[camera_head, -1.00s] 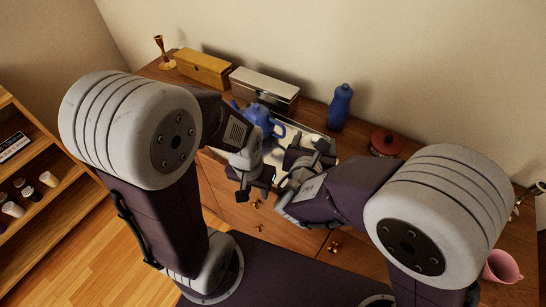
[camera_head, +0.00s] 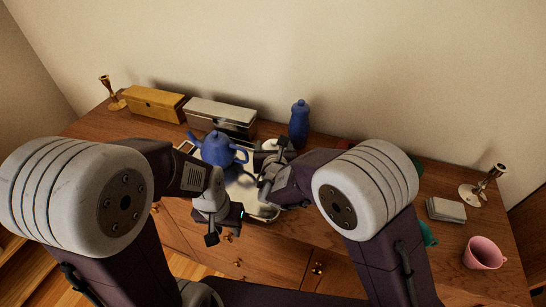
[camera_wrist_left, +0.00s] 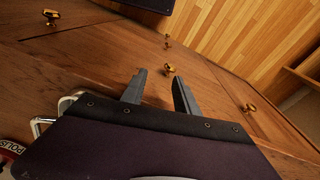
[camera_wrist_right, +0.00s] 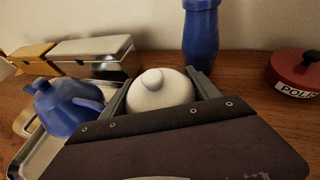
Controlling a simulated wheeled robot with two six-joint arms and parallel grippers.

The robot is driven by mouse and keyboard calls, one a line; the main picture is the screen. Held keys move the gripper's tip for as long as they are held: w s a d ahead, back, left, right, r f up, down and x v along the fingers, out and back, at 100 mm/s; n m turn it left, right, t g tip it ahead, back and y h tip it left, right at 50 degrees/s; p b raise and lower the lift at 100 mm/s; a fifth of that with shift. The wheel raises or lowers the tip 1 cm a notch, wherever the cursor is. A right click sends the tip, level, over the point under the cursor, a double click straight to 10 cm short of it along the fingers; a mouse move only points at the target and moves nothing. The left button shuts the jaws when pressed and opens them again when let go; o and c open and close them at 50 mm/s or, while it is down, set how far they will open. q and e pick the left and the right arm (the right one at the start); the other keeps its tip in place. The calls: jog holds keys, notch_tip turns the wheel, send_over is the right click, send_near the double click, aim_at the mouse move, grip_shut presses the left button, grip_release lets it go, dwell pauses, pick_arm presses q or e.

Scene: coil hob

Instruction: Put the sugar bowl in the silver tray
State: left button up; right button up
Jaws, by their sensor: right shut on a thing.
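The white lidded sugar bowl (camera_wrist_right: 160,92) is between the fingers of my right gripper (camera_wrist_right: 162,88) in the right wrist view, and the jaws are shut on it. In the head view the bowl (camera_head: 271,145) shows only partly behind my right gripper (camera_head: 274,153). The silver tray (camera_head: 262,212) lies on the wooden cabinet, partly covered by my arms; its rim (camera_wrist_right: 28,158) shows left of the bowl in the right wrist view. I cannot tell whether the bowl touches any surface. My left gripper (camera_head: 226,224) is open and empty in front of the cabinet.
A blue teapot (camera_head: 217,150) stands on the tray. Behind are a wooden box (camera_head: 154,104), a silver box (camera_head: 220,117) and a blue bottle (camera_head: 299,124). A red lidded pot (camera_wrist_right: 296,72) is right of the bowl. A pink cup (camera_head: 483,253) stands far right.

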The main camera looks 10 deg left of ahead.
notch_tip(320, 180, down, 3)
jog(key=shift+f+b, duration=0.2)
jog(key=shift+b, duration=0.15)
jog(key=shift+f, duration=0.3)
jog(key=shift+f, duration=0.1)
jog(key=o, duration=1.7)
